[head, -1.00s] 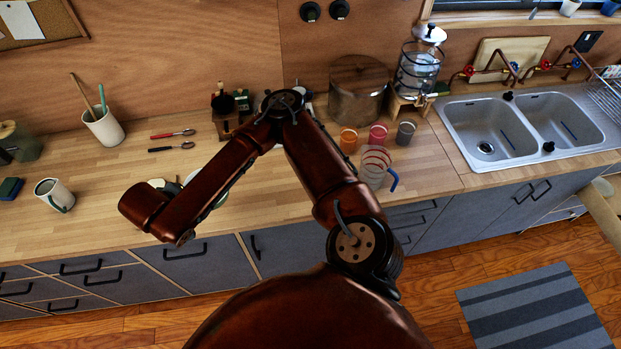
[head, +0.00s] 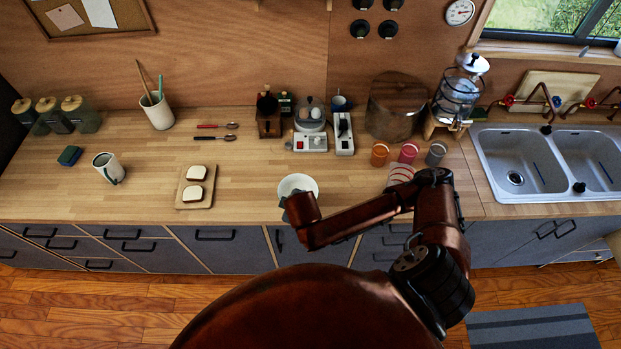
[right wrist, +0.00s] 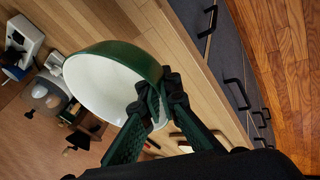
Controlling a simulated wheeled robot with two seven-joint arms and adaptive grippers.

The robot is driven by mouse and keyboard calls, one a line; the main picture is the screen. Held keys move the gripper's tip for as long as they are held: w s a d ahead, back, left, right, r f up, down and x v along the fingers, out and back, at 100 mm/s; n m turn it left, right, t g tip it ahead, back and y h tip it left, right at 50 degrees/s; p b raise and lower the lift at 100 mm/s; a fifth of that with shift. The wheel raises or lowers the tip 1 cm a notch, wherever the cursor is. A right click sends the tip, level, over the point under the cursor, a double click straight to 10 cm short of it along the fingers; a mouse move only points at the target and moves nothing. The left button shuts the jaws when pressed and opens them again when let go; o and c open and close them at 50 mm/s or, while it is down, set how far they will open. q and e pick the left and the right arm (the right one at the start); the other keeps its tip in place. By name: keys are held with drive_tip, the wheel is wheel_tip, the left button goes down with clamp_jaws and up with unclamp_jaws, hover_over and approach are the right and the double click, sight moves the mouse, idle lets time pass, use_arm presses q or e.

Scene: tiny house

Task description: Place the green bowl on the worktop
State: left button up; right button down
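The green bowl (right wrist: 92,78) is green outside and white inside, and it fills the middle of the right wrist view. My right gripper (right wrist: 159,92) is shut on its rim, one finger inside the wall and one outside. In the head view the bowl (head: 298,184) shows over the front edge of the wooden worktop (head: 130,208), with my right arm in front of its lower part. I cannot tell whether its base touches the worktop. My left gripper is not in view.
A cutting board with bread slices (head: 194,192) lies left of the bowl. A white appliance (head: 310,140) is behind. The worktop between board and bowl is clear. The sink (head: 515,165) is at right.

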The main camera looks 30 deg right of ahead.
sight(317, 190)
drive_tip(key=s+d+r+n+y+p, duration=0.4)
drive_tip(key=s+d+r+n+p, duration=0.1)
drive_tip(key=s+d+n+p, duration=0.35)
drive_tip(key=shift+n+g, duration=0.25)
drive_tip(key=shift+g, duration=0.05)
drive_tip(key=w+d+f, duration=0.1)
drive_tip(key=w+f, duration=0.2)
drive_tip(key=w, duration=0.1)
drive_tip(key=w+d+f, duration=0.1)
drive_tip(key=w+f, duration=0.2)
drive_tip(key=w, duration=0.1)
drive_tip(key=w+d+f, duration=0.1)
drive_tip(key=w+f, duration=0.2)
drive_tip(key=w, duration=0.1)
drive_tip(key=shift+w+f, duration=0.15)
drive_tip(key=shift+f, duration=0.05)
wheel_tip(317, 190, down, 3)
drive_tip(key=shift+w+f, duration=0.1)
drive_tip(key=shift+w, duration=0.05)
drive_tip(key=shift+f, duration=0.2)
